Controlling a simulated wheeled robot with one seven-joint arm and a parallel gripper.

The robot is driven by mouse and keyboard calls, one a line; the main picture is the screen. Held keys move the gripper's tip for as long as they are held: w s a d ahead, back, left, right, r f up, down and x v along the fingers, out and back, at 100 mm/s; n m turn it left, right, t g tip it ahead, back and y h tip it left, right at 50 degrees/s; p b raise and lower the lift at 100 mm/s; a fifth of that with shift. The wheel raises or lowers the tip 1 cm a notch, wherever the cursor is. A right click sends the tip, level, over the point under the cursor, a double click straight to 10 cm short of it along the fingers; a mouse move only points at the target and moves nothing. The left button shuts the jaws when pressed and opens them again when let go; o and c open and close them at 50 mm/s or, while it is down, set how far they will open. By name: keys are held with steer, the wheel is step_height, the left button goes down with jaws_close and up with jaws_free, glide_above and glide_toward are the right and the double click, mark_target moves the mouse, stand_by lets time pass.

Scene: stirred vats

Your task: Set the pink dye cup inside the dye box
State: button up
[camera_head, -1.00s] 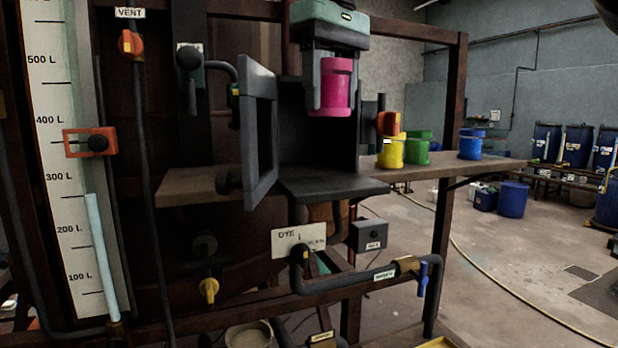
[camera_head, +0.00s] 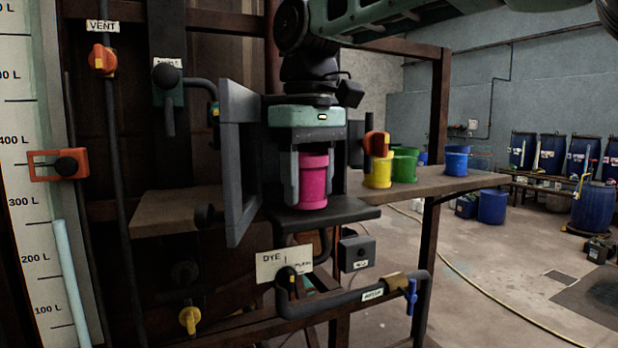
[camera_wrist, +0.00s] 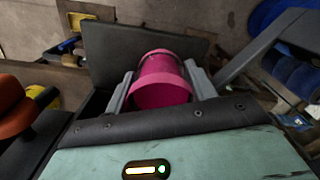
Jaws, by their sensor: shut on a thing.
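The pink dye cup (camera_head: 313,182) is upright between the fingers of my gripper (camera_head: 311,180), which is shut on it. It also shows in the wrist view (camera_wrist: 162,80), with a finger on each side. The dye box (camera_head: 350,214) is a dark box whose framed door (camera_head: 240,165) stands open to the left. The cup is low in front of or within the box opening, just above its floor plate. I cannot tell whether its base touches the plate. My gripper and arm hide most of the box's inside.
Yellow (camera_head: 379,171), green (camera_head: 404,165) and blue (camera_head: 456,160) cups stand on the wooden shelf (camera_head: 430,183) at the right. An orange-red handle (camera_head: 376,144) is close to the right of my gripper. A DYE label (camera_head: 284,262) and pipes are below the box.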

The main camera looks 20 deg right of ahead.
mark_target(309, 154)
steer(key=shift+f, duration=0.2)
steer(key=shift+f, duration=0.2)
steer(key=o, duration=1.2)
step_height(309, 154, up, 12)
steer(key=shift+f+b, duration=0.1)
steer(key=shift+b, duration=0.7)
steer(key=shift+r, duration=0.3)
